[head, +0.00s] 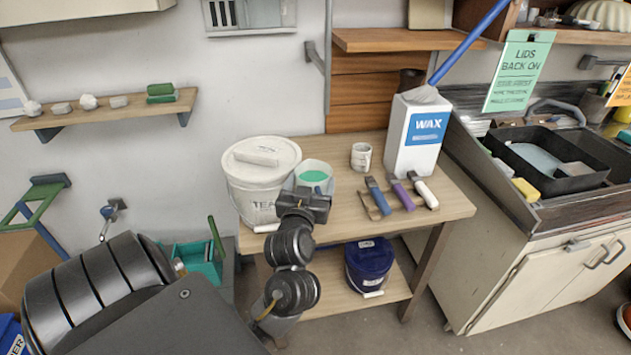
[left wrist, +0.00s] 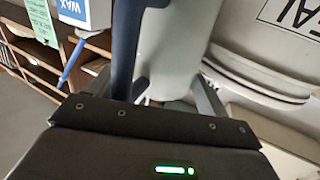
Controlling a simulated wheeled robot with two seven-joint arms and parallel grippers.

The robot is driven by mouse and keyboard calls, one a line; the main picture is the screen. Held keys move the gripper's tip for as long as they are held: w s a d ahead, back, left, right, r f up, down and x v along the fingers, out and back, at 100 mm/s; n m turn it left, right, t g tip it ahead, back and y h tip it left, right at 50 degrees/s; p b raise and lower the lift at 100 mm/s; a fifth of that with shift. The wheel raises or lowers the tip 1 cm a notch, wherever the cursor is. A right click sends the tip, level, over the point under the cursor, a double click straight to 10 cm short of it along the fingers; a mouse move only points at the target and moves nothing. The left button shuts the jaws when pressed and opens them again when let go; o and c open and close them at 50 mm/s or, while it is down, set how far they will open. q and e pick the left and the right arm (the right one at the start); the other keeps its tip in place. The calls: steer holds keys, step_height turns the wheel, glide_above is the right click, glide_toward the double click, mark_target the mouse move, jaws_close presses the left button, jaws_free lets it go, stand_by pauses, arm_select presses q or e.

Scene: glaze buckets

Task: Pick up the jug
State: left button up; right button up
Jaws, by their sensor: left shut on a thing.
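The jug (head: 314,165) is pale, with green glaze inside it. It is on the near side of the table area, just right of the lidded white bucket (head: 262,190). My left gripper (head: 303,193) is at the jug's near side and is shut on it. In the left wrist view the pale side of the jug (left wrist: 178,40) fills the space just beyond the fingers. The jug looks upright. The gripper hides its lower part, so I cannot tell whether its base touches the table. My right gripper is not in view.
A wooden table (head: 450,202) bears a white mug (head: 361,157), a WAX container (head: 417,135) and several handled tools on a small board. A dark blue bucket (head: 369,268) stands on the lower shelf. A sink cabinet (head: 530,285) stands at the right.

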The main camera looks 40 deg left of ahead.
arm_select(q)
steer(key=shift+s+d+r, duration=0.2)
steer(key=shift+s+r, duration=0.2)
steer(key=shift+s, duration=0.35)
steer(key=shift+s, duration=0.15)
steer(key=shift+d, duration=0.15)
steer(key=w+d+f+m+t+h, duration=0.1)
steer(key=d+m+h, duration=0.2)
steer(key=d, duration=0.7)
steer(key=w+d+f+m+t+h+b, duration=0.1)
steer(key=d+f+m+t+h, duration=0.1)
steer(key=d+h, duration=0.4)
steer(key=d+m, duration=0.1)
steer(key=d, duration=0.2)
steer(key=shift+w+d+m+h, duration=0.2)
steer(key=shift+d+m+h, duration=0.1)
steer(key=shift+d+h, duration=0.1)
